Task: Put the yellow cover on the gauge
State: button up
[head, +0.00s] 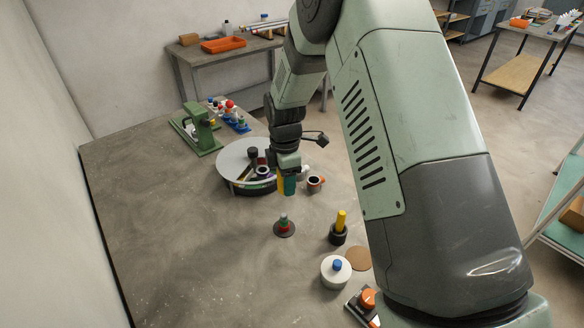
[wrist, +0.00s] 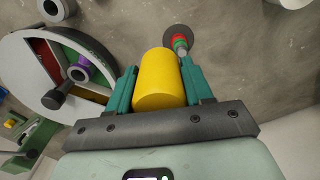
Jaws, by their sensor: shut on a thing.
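My gripper (head: 287,184) is shut on the yellow cover (wrist: 158,82), a plain yellow cylinder between its two green fingers in the wrist view. In the head view the cover (head: 281,184) shows only partly beside the fingers, held above the table. The cover's far end is hidden.
A round grey turntable (head: 232,160) with parts on it is left of my gripper. A dark cup (head: 315,184) is close on the right. A yellow peg in a black base (head: 339,230) and a white round container (head: 336,272) stand nearer the camera. The table's left side is clear.

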jog(key=s, duration=0.3)
jog(key=shift+s+a+r, duration=0.15)
jog(key=shift+r, duration=0.05)
jog(key=shift+s+f, duration=0.1)
jog(key=shift+s, duration=0.2)
send_over(284, 215)
jog(key=shift+f, duration=2.4)
jog(key=shift+f, duration=0.1)
jog(key=shift+f, duration=3.4)
jog(key=o, duration=1.3)
jog(key=shift+r, duration=0.1)
